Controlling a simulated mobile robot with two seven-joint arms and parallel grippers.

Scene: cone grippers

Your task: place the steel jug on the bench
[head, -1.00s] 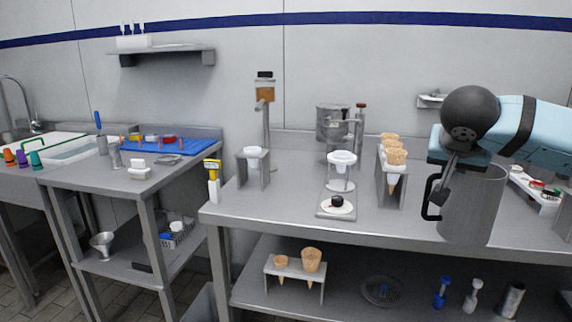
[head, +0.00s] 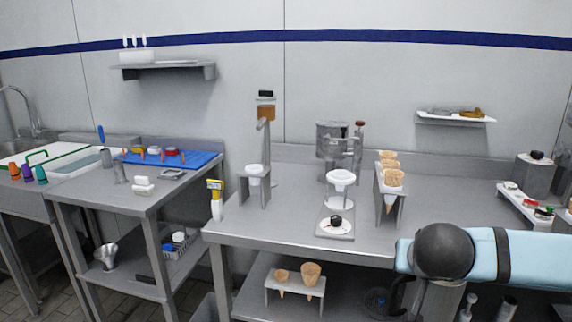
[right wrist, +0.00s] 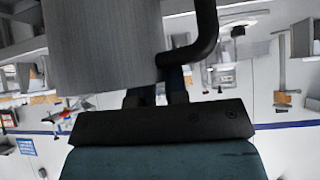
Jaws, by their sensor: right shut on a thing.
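The steel jug (head: 438,302) is at the lower right of the head view, in front of the bench's front edge, mostly hidden by my right arm. In the right wrist view, its grey body (right wrist: 100,45) and black handle (right wrist: 205,35) fill the upper left. My right gripper (right wrist: 158,92) is shut on the jug, close to the handle; the exact contact is partly hidden. The steel bench (head: 455,195) has a bare stretch of top behind my arm. My left gripper is in neither current view.
A rack of cones (head: 389,195), a stand with a white cup (head: 340,178) and a steel machine (head: 332,140) stand on the bench. A topping tray (head: 520,203) and grey box (head: 536,178) are at its right. A lower shelf holds a cone holder (head: 295,285).

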